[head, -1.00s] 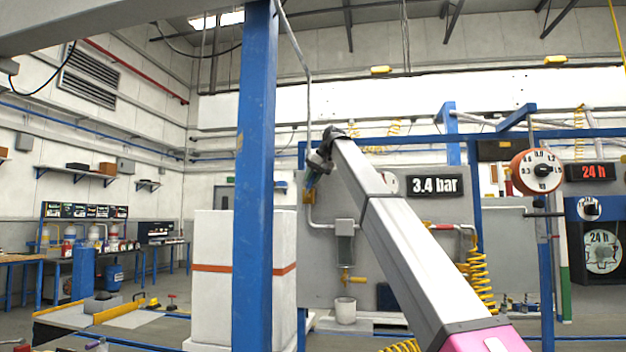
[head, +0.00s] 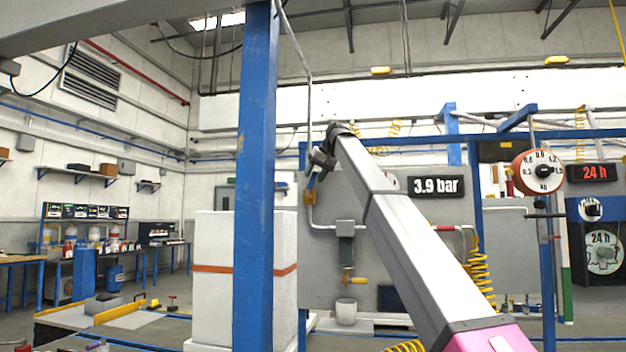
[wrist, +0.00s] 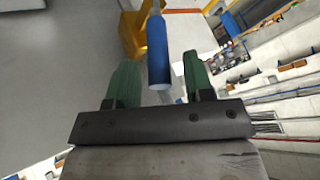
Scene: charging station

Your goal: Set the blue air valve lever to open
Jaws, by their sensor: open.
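The blue lever (wrist: 158,52) shows in the wrist view as a blue cylindrical handle. It lies between the two green fingers of my gripper (wrist: 160,82), with a visible gap on each side. The gripper is open. The lever runs up from there to a yellow valve body (wrist: 132,32). In the head view my gripper (head: 318,172) is at the pipe on the grey panel, just above the brass-coloured valve (head: 309,196). The lever is small there and partly hidden by the gripper, so its exact angle is hard to tell. A display (head: 436,187) reads 3.9 bar.
The grey panel (head: 380,265) carries the pipe and a filter unit (head: 346,245). A blue post (head: 254,180) and a white cabinet (head: 213,270) stand left of the panel. A coiled yellow hose (head: 480,280) hangs on the right. A round dial (head: 538,172) is at far right.

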